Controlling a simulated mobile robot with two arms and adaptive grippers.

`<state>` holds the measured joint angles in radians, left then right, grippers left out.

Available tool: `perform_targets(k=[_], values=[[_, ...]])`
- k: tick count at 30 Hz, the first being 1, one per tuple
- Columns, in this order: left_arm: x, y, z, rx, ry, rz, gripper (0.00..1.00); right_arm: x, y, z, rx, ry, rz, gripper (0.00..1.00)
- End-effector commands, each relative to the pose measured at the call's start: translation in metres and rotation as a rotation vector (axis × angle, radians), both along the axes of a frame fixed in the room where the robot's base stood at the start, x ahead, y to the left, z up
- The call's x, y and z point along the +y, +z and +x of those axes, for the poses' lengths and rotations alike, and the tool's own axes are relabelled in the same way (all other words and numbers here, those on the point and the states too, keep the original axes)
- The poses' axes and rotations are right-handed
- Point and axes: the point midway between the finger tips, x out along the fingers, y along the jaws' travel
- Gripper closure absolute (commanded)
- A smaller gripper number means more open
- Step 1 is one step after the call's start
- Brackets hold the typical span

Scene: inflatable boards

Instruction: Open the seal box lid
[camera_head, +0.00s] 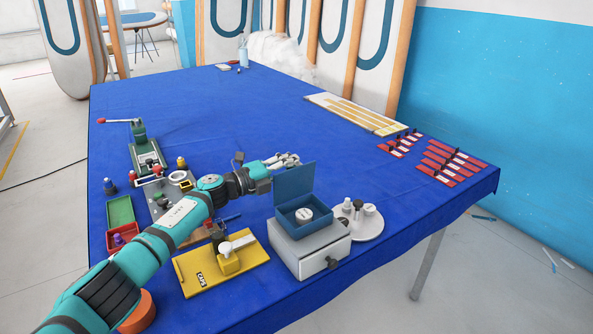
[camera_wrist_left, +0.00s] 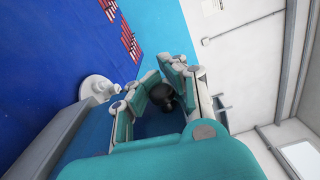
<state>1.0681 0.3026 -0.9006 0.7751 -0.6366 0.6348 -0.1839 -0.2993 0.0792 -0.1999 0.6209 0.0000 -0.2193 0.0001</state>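The seal box (camera_head: 318,222) is a blue box on top of a light grey drawer unit (camera_head: 312,256). Its blue lid (camera_head: 294,186) stands raised, roughly upright at the back left edge, and the box is open. A round, pale-topped seal (camera_head: 304,215) shows inside. My left gripper (camera_head: 290,160) is just behind the upper edge of the lid; whether it touches is unclear. Its teal-padded fingers show in the left wrist view (camera_wrist_left: 160,72), but their gap is hard to judge. I see nothing held. My right gripper is not in view.
A round grey stand (camera_head: 362,224) with several pieces is right of the box. A yellow board (camera_head: 226,264) lies at left, near a green tray (camera_head: 120,212) and a green press (camera_head: 146,154). Red tags (camera_head: 444,168) lie far right. The table's middle back is clear.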

Motion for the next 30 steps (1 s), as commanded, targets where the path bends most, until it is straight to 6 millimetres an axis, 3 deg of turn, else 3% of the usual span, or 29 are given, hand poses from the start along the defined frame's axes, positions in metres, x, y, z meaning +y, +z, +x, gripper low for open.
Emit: perform_targets(k=[1,16,25,30], values=[[0.0108,-0.0082,0.0033,0.006,0.018,0.012,1.00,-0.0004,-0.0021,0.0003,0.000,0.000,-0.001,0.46],[0.0115,-0.0103,0.0038,0.006,0.018,0.016,1.00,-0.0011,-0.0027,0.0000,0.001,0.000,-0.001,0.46],[0.0094,-0.0086,0.0030,0.006,0.014,0.013,0.58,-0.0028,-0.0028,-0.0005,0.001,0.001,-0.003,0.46],[0.0070,-0.0058,0.0028,0.002,0.010,0.010,0.57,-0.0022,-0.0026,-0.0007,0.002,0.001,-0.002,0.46]])
